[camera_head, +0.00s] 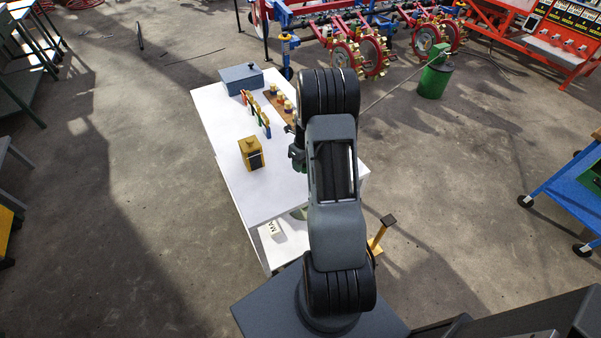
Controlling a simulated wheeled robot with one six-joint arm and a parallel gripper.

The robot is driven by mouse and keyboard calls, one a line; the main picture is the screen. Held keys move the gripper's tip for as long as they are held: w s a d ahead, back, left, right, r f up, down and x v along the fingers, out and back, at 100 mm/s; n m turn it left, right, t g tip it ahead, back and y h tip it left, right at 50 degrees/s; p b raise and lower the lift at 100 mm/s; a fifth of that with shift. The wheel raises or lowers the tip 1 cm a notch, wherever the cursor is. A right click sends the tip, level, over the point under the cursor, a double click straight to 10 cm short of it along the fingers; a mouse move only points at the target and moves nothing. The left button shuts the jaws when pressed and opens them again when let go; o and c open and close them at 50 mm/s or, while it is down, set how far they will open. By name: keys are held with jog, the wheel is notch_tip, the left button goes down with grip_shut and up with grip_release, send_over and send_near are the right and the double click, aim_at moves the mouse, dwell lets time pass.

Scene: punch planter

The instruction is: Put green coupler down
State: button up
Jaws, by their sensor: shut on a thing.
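My gripper (297,154) shows only in small part at the left edge of my arm, over the right side of the white table. It is shut on the green coupler, but the arm hides most of the grip and the coupler's outline is not clear. How high the gripper is above the table cannot be told.
On the white table (240,196) are a yellow box with a dark face (251,153), a row of coloured upright pieces (257,113), a brown block with pale pegs (281,107) and a grey-blue box (241,77). The table's front left is bare.

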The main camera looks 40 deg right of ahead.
aim_at(300, 179)
jog(key=shift+s+a+f, duration=0.15)
jog(key=shift+a+f, duration=0.25)
jog(key=shift+f, duration=0.1)
jog(key=shift+a+f, duration=0.1)
jog(key=shift+f, duration=1.6)
jog(key=shift+f, duration=0.15)
jog(key=o, duration=1.2)
jog(key=shift+o, duration=0.2)
